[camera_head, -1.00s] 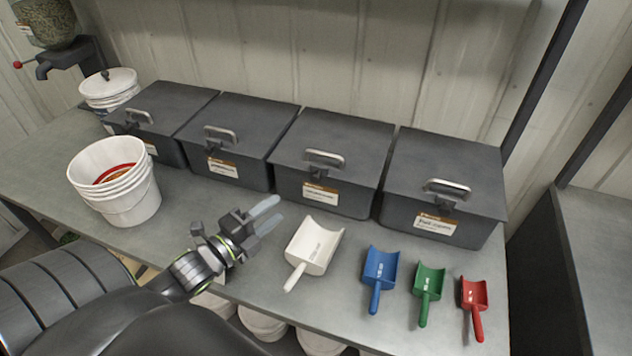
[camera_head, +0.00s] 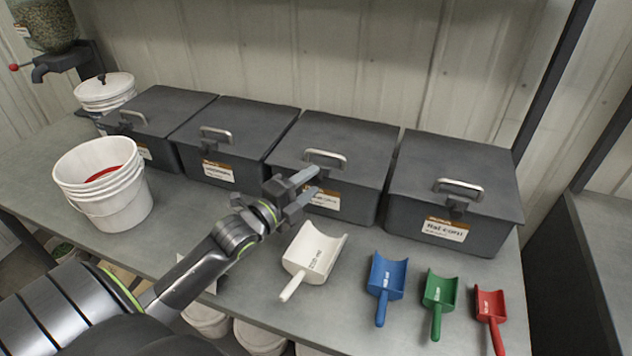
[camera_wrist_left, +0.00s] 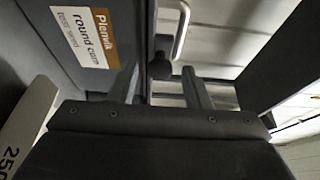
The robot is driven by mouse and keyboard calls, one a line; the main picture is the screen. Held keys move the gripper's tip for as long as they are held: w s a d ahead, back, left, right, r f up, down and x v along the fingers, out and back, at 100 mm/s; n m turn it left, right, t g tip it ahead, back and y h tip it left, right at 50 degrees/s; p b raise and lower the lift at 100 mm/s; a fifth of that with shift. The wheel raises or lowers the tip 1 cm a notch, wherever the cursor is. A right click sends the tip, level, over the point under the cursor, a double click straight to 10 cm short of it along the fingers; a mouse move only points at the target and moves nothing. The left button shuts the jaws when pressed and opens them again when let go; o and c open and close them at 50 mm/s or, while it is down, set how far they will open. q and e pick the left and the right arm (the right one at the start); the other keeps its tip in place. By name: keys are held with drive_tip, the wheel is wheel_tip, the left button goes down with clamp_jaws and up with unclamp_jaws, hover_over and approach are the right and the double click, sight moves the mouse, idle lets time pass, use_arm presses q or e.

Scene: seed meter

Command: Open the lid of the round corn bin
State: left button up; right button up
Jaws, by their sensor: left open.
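The round corn bin (camera_head: 331,149) is the third dark grey box from the left, and its lid is shut. Its label (camera_wrist_left: 83,35) reads "round corn" in the left wrist view. A silver handle (camera_head: 326,158) stands at the front of the lid; it also shows in the left wrist view (camera_wrist_left: 182,30). My left gripper (camera_head: 312,184) is open and empty, just in front of the bin and below the handle. In the left wrist view its two fingers (camera_wrist_left: 160,80) point toward the dark latch under the handle, with no clear contact.
Similar shut bins stand on both sides, including the flat corn bin (camera_head: 455,185) at right. A white scoop (camera_head: 314,251) lies in front of the gripper, with blue (camera_head: 387,276), green (camera_head: 438,291) and red (camera_head: 490,306) scoops to its right. White buckets (camera_head: 105,190) stand at left.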

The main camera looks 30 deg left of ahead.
use_arm(q)
drive_tip(key=shift+w+d, duration=0.2)
drive_tip(key=shift+w, duration=1.15)
clamp_jaws()
